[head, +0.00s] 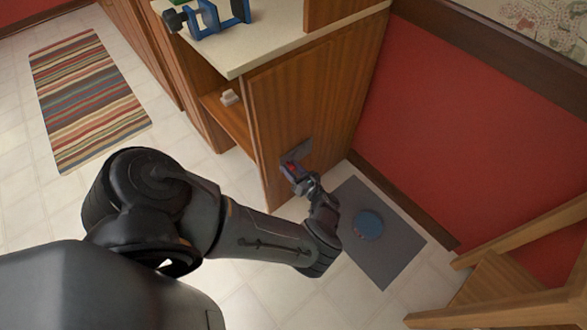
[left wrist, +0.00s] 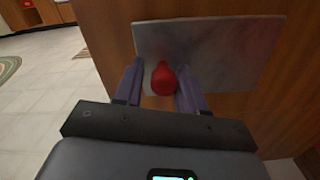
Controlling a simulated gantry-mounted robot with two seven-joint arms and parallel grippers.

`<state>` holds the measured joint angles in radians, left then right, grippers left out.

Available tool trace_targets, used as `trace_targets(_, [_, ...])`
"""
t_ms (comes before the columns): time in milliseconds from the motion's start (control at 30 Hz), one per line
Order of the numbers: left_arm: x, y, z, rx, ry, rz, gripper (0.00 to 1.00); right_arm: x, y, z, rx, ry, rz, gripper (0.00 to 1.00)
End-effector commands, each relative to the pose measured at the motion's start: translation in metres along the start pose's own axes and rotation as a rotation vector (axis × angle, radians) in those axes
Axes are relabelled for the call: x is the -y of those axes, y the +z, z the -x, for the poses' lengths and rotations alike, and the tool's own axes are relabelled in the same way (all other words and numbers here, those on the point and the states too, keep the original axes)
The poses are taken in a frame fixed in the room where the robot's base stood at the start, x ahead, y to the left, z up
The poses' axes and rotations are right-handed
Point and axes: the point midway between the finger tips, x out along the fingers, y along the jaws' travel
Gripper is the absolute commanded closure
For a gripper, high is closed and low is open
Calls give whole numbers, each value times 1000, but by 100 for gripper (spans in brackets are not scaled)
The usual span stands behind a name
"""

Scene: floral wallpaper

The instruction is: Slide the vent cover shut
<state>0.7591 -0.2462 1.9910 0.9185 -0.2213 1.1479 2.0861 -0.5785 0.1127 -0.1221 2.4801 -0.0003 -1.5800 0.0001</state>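The vent cover is a grey metal plate (head: 299,150) low on the end panel of the wooden cabinet. In the left wrist view the plate (left wrist: 235,50) fills the upper middle. A red knob (left wrist: 163,78) stands out from its lower left part; it also shows as a small red spot in the head view (head: 292,168). My left gripper (left wrist: 161,82) is at the plate, with one finger on each side of the knob. The fingers are apart, with a narrow gap seen on the left of the knob. The opening behind the plate is hidden. My right gripper is not in view.
A grey mat (head: 385,262) with a blue round object (head: 368,225) lies on the floor beside the cabinet. A wooden chair (head: 510,275) stands at the lower right. The red wall (head: 450,130) bounds the right side. A blue clamp-like tool (head: 210,18) sits on the counter.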

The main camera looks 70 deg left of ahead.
Motion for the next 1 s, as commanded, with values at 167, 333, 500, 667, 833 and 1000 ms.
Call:
trace_targets(167, [0,0,0,-1,-2,-1,48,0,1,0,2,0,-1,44])
trace_targets(333, [1,0,0,-2,-3,-1,48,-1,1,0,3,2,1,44])
trace_targets(500, [1,0,9,-3,-5,-1,48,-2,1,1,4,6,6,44])
trace_targets(667, [0,0,32,-4,-6,-2,48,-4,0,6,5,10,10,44])
trace_targets(833, [0,-1,62,-4,-6,-2,48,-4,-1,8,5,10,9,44])
trace_targets(1000, [-1,-2,87,-3,-4,-2,48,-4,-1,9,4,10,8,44])
